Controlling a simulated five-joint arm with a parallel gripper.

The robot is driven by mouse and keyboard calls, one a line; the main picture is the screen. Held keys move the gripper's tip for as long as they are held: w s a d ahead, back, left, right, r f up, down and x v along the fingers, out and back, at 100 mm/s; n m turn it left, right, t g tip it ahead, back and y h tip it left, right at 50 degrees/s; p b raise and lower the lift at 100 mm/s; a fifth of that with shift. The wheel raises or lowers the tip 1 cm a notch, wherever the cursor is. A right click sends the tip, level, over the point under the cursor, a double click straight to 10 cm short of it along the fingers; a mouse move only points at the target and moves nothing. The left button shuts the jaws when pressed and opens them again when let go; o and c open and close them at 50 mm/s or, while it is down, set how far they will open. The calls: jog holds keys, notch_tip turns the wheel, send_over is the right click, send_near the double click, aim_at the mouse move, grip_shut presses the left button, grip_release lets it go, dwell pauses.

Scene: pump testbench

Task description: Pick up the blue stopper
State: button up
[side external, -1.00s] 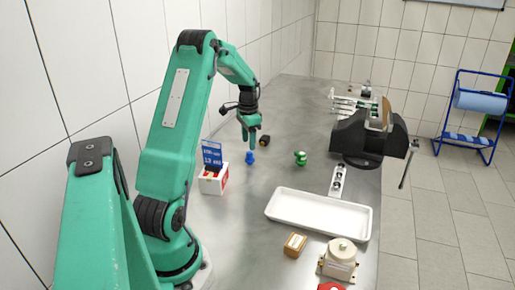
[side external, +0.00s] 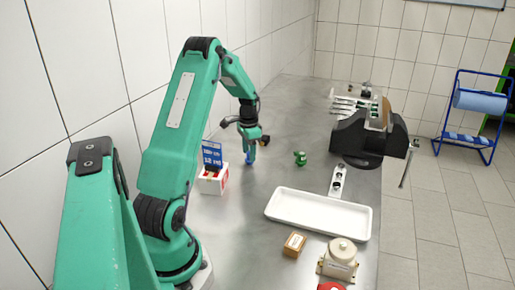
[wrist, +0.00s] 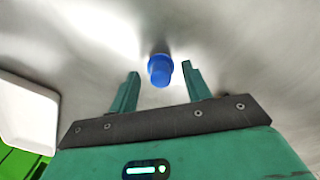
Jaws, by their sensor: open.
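The blue stopper (wrist: 160,70) stands on the metal bench in the wrist view, in front of and between the lines of my two fingers. My gripper (wrist: 160,78) is open and empty, with one finger on each side of the stopper and apart from it. In the side external view my gripper (side external: 251,155) is low over the bench, and the stopper (side external: 249,158) is mostly hidden behind its fingers.
A white box with blue cards (side external: 212,178) stands close left of my gripper. A dark cylindrical part (side external: 265,140) lies just behind it. A green part (side external: 300,158) and a white tray (side external: 318,214) lie to the right. Bench between them is clear.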

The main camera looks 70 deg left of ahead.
jog(key=shift+f, duration=1.5)
jog(key=shift+c, duration=0.5)
jog(key=c, duration=0.7)
